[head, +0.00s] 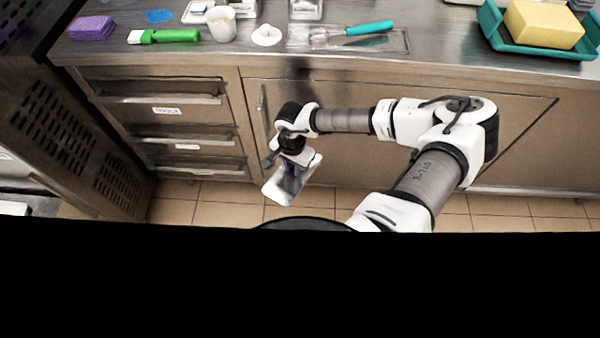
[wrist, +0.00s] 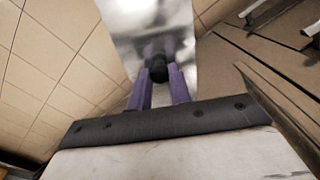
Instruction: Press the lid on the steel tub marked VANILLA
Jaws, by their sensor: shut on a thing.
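My gripper (wrist: 159,72) shows in the wrist view with its two purple fingers shut on a small black knob (wrist: 159,70). Beyond the knob is a shiny steel surface (wrist: 135,18) that mirrors the fingers, seemingly the lid that the knob belongs to. In the head view my gripper (head: 290,182) hangs low in front of the steel cabinet, over the tiled floor; what it holds cannot be made out there. No steel tub and no VANILLA marking can be seen in either view.
The steel counter (head: 275,55) runs along the back. It bears a purple sponge (head: 92,28), a green-handled brush (head: 172,36), a white cup (head: 221,23), a tray with a teal-handled tool (head: 362,29) and a teal tray (head: 495,40) with a yellow block (head: 543,24). Drawers (head: 160,91) are below left.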

